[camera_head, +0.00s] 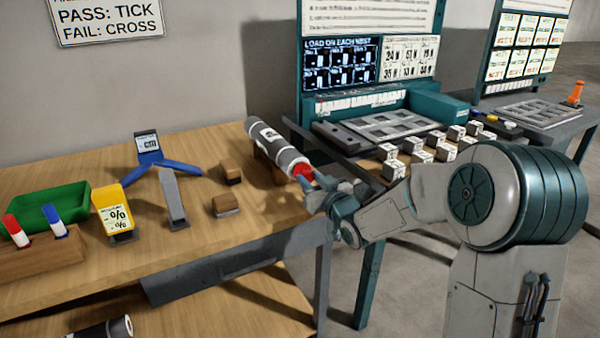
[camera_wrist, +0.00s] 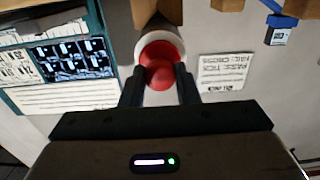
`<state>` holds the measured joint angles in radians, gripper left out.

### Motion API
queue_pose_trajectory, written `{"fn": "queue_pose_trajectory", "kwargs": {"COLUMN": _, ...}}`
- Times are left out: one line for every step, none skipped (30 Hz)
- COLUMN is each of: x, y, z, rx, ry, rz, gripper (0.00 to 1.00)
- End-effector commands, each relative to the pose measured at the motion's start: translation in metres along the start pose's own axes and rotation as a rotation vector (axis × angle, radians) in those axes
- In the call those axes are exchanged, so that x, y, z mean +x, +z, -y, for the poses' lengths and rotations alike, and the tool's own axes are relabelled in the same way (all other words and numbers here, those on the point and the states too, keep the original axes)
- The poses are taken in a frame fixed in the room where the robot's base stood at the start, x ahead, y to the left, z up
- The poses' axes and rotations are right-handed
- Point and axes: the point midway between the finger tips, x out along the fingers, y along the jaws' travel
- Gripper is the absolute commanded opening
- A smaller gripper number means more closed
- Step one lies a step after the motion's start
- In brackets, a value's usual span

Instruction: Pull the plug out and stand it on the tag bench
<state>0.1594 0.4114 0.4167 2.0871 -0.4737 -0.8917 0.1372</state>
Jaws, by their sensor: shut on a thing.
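A grey roll (camera_head: 277,148) with a white label band lies tilted on a brown wooden cradle (camera_head: 263,166) at the wooden bench's right end. A red plug (camera_head: 302,171) sits at the roll's near end. In the wrist view, the plug's round red knob (camera_wrist: 162,76) is between the two fingers, and its wider red part meets the roll's pale rim (camera_wrist: 141,47). My gripper (camera_head: 312,180) is shut on the plug; it also shows in the wrist view (camera_wrist: 160,88). How deep the plug sits is hidden. I cannot tell which surface is the tag bench.
The wooden bench (camera_head: 190,258) holds a green tray (camera_head: 45,208), a marker block (camera_head: 42,250), a yellow card stand (camera_head: 112,212), a blue stand (camera_head: 152,158), a grey upright (camera_head: 173,196) and small wooden blocks (camera_head: 226,206). Several labelled cubes (camera_head: 420,162) crowd the table at right.

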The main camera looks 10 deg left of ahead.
Motion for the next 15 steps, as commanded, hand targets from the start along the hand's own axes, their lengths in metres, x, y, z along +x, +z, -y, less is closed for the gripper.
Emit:
{"fn": "queue_pose_trajectory", "kwargs": {"x": -0.003, "y": 0.001, "z": 0.0, "rx": 0.0, "ry": 0.001, "rz": 0.001, "gripper": 0.14}}
{"fn": "queue_pose_trajectory", "kwargs": {"x": -0.004, "y": 0.001, "z": 0.0, "rx": 0.0, "ry": 0.001, "rz": 0.001, "gripper": 0.14}}
{"fn": "queue_pose_trajectory", "kwargs": {"x": -0.006, "y": 0.0, "z": 0.0, "rx": -0.001, "ry": 0.001, "rz": 0.0, "gripper": 0.14}}
{"fn": "queue_pose_trajectory", "kwargs": {"x": -0.008, "y": 0.0, "z": 0.0, "rx": -0.001, "ry": 0.001, "rz": 0.0, "gripper": 0.14}}
{"fn": "queue_pose_trajectory", "kwargs": {"x": -0.009, "y": 0.0, "z": 0.0, "rx": -0.001, "ry": 0.001, "rz": 0.0, "gripper": 0.14}}
{"fn": "queue_pose_trajectory", "kwargs": {"x": -0.011, "y": 0.0, "z": 0.0, "rx": -0.001, "ry": 0.001, "rz": 0.0, "gripper": 0.14}}
{"fn": "queue_pose_trajectory", "kwargs": {"x": -0.013, "y": 0.0, "z": 0.0, "rx": -0.001, "ry": 0.001, "rz": 0.0, "gripper": 0.14}}
{"fn": "queue_pose_trajectory", "kwargs": {"x": -0.014, "y": 0.0, "z": 0.0, "rx": 0.0, "ry": 0.0, "rz": 0.0, "gripper": 0.14}}
{"fn": "queue_pose_trajectory", "kwargs": {"x": -0.016, "y": 0.0, "z": 0.0, "rx": 0.0, "ry": 0.001, "rz": 0.0, "gripper": 0.14}}
{"fn": "queue_pose_trajectory", "kwargs": {"x": -0.018, "y": 0.0, "z": 0.0, "rx": 0.0, "ry": 0.001, "rz": 0.0, "gripper": 0.14}}
{"fn": "queue_pose_trajectory", "kwargs": {"x": -0.019, "y": 0.0, "z": 0.0, "rx": 0.0, "ry": 0.001, "rz": -0.001, "gripper": 0.14}}
{"fn": "queue_pose_trajectory", "kwargs": {"x": -0.021, "y": 0.0, "z": 0.0, "rx": 0.0, "ry": 0.001, "rz": -0.001, "gripper": 0.14}}
{"fn": "queue_pose_trajectory", "kwargs": {"x": -0.023, "y": 0.0, "z": 0.0, "rx": 0.0, "ry": 0.001, "rz": 0.0, "gripper": 0.14}}
{"fn": "queue_pose_trajectory", "kwargs": {"x": -0.025, "y": 0.0, "z": 0.0, "rx": 0.0, "ry": 0.001, "rz": 0.0, "gripper": 0.14}}
{"fn": "queue_pose_trajectory", "kwargs": {"x": -0.027, "y": 0.0, "z": 0.0, "rx": 0.0, "ry": 0.001, "rz": 0.0, "gripper": 0.14}}
